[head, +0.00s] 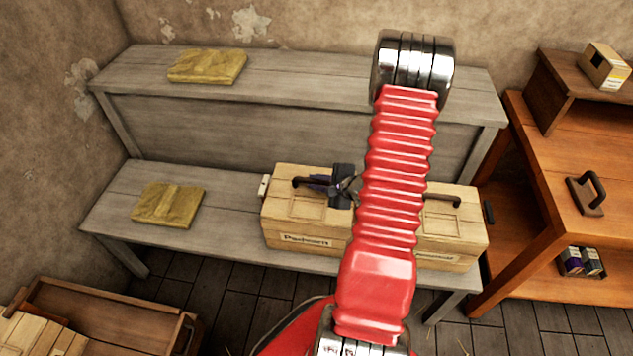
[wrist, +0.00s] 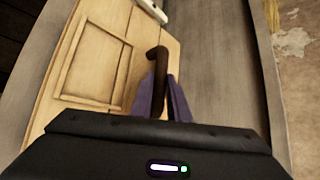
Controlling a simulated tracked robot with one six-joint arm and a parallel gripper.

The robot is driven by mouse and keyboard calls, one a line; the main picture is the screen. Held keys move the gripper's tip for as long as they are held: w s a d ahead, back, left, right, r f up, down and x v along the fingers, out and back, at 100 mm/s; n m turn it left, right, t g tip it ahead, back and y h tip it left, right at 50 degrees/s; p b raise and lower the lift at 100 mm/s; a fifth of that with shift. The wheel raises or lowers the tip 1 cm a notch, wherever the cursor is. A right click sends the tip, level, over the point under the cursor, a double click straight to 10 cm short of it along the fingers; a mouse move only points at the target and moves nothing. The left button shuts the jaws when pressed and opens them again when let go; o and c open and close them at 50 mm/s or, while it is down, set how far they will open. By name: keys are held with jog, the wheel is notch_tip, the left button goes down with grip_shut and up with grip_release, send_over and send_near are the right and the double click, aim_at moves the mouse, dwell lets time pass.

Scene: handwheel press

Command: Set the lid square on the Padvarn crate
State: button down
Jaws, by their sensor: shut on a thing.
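The Padvarn crate (head: 284,228) is a pale wooden box on the lower bench, with its name label on the front. The lid (head: 303,205) is a pale panelled board lying on top of it; it also shows in the wrist view (wrist: 95,62). A dark bar handle (head: 302,182) stands on the lid. My gripper (head: 319,182) is shut on this handle, with its purple fingers on either side of it in the wrist view (wrist: 160,97). My arm hides the right part of the lid and crate. I cannot tell whether the lid sits fully square.
A similar crate (head: 465,240) with a dark handle stands to the right, partly behind my arm. Folded yellow cloths (head: 167,205) lie on both grey bench levels. A wooden cabinet (head: 590,135) is at right. An open wooden box (head: 110,310) is at lower left.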

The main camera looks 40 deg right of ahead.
jog(key=shift+s, duration=0.1)
dwell(0.3)
jog(key=c, duration=1.6)
grip_release()
jog(key=shift+s, duration=0.1)
jog(key=v, duration=1.3)
jog(key=shift+s+r, duration=0.1)
jog(key=shift+s, duration=0.2)
jog(key=shift+r, duration=0.5)
